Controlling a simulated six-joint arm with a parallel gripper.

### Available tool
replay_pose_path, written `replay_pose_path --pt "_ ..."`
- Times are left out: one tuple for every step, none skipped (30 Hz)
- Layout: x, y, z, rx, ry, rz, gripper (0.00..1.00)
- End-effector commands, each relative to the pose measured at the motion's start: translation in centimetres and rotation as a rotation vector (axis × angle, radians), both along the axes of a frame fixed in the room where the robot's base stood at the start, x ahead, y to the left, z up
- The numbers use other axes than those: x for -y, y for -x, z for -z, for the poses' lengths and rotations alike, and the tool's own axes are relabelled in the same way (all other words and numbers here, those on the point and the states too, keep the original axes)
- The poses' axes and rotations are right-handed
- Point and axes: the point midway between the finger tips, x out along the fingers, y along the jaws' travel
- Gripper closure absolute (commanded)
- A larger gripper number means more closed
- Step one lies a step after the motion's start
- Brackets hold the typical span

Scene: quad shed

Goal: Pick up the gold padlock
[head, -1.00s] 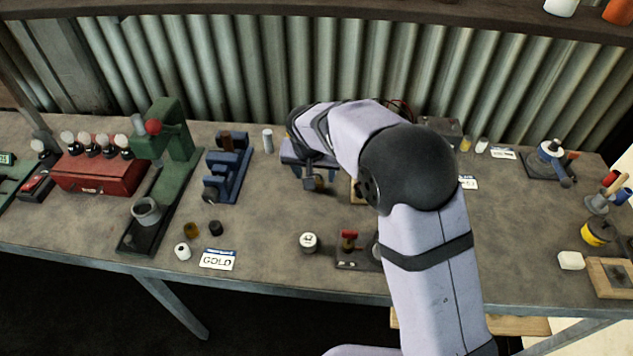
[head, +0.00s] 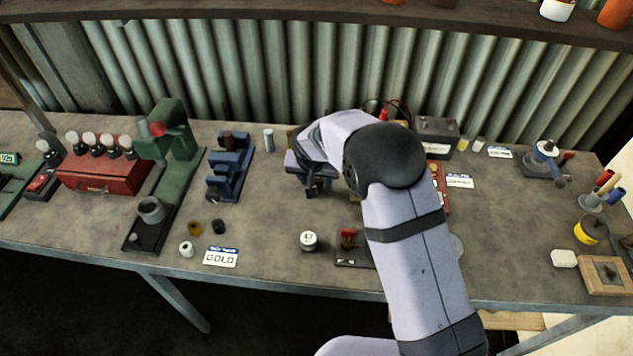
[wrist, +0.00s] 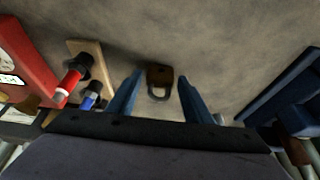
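In the wrist view a dull brown-gold padlock (wrist: 159,75) with a grey shackle lies on the bench, shackle towards my gripper. My gripper (wrist: 161,88) is open, one blue finger on each side of the padlock in the picture. Both fingers look empty. I cannot tell exactly how far above the bench the fingertips are. In the head view my gripper (head: 311,188) is low over the middle of the bench, and the padlock is not clearly visible there, hidden by the gripper and wrist.
A blue fixture (head: 229,170) stands left of my gripper; it also shows at right in the wrist view (wrist: 290,95). A wooden board with red and blue connectors (wrist: 90,60) and a red case (wrist: 22,60) lie at left there. A GOLD card (head: 221,257) lies near the front edge.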

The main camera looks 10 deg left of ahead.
Motion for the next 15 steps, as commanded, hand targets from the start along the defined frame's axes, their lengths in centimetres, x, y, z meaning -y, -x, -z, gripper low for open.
replay_pose_path --pt "0.00 0.00 -0.01 0.000 0.000 0.000 0.68" --pt "0.00 0.01 -0.02 0.000 0.000 0.000 0.75" --pt "0.00 0.02 -0.01 0.000 0.000 0.000 0.84" --pt "0.00 0.01 -0.02 0.000 0.000 0.000 0.91" --pt "0.00 0.02 -0.01 0.000 0.000 0.000 0.91" --pt "-0.01 -0.01 -0.07 0.001 0.000 0.000 0.91" --pt "-0.01 -0.01 -0.07 0.001 0.000 0.000 0.91" --pt "-0.02 -0.01 -0.07 0.001 0.000 0.000 0.91" --pt "-0.02 -0.01 -0.07 0.001 0.000 0.000 0.91" --pt "-0.01 -0.01 -0.07 0.001 0.000 0.000 0.91" --pt "-0.02 -0.01 -0.08 0.001 0.000 0.000 0.91" --pt "-0.02 -0.02 -0.13 0.001 0.000 0.000 0.91" --pt "-0.02 -0.03 -0.20 0.001 0.000 0.000 0.91" --pt "-0.02 -0.05 -0.31 0.002 0.000 0.001 0.91" --pt "-0.03 -0.07 -0.52 0.002 -0.001 0.001 0.91"
